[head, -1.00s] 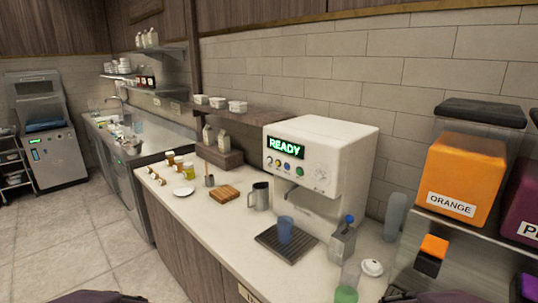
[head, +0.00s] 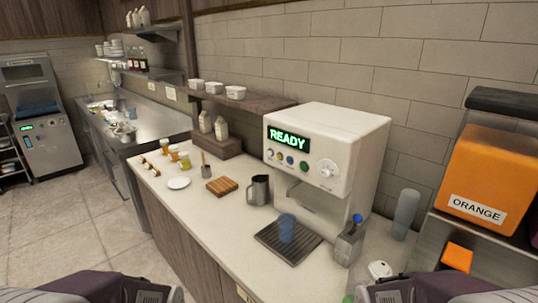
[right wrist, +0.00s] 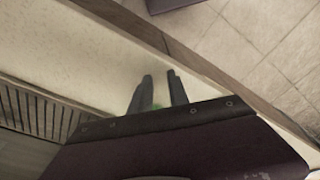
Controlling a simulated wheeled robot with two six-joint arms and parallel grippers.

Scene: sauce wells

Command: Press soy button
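No button labelled soy can be read in these views. A white machine (head: 335,140) with a lit READY display (head: 287,138) stands on the counter. Its front has a row of small coloured buttons (head: 290,160) and a round knob (head: 327,168); no lettering beside them is legible. My left gripper (head: 150,296) is at the bottom edge of the head view, with its fingers cut off. My right gripper (head: 390,295) is at the bottom right, well short of the machine. In the right wrist view its two fingers (right wrist: 160,90) are apart with nothing between them.
A metal pitcher (head: 258,190), wooden board (head: 221,186), white plate (head: 179,183) and small jars (head: 184,160) stand left. An orange dispenser (head: 490,170) is at right. Floor at left is clear.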

